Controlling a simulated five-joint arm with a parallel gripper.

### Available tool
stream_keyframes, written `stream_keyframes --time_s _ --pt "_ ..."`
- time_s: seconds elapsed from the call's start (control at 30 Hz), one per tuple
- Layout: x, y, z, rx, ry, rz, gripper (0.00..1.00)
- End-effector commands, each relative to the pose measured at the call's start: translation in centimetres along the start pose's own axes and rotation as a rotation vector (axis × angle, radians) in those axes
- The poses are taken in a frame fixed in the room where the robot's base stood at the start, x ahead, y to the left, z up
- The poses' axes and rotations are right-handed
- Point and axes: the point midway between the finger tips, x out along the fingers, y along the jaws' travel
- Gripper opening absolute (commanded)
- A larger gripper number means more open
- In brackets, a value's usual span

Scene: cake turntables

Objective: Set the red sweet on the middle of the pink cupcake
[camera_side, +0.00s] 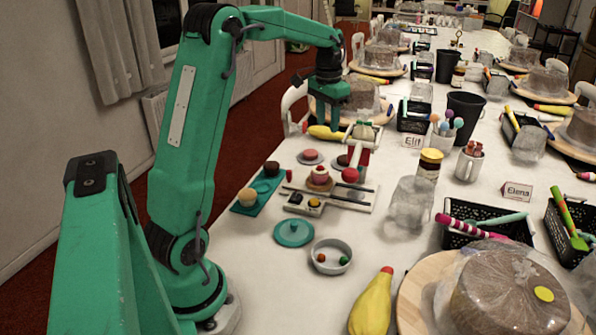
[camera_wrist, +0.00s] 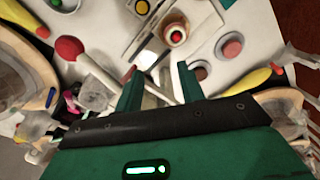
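A larger red ball (camera_side: 350,174) on a pale stick lies right of the cupcake. A small tray (camera_side: 304,210), a bowl (camera_side: 331,268) with red and green sweets, and a teal lid (camera_side: 294,233) are nearer. A teal board (camera_side: 262,187) is left.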

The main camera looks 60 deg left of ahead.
Motion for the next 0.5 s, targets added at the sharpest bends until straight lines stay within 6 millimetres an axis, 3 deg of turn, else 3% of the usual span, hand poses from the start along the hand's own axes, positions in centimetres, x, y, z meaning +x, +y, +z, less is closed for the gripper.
stream_keyframes --time_s 0.2,0.5 --pt "-3.1 5.1 2.8 0.034 0.074 -0.015 0.39" --pt "-5.6 11.1 8.1 0.073 0.176 -0.018 0.39"
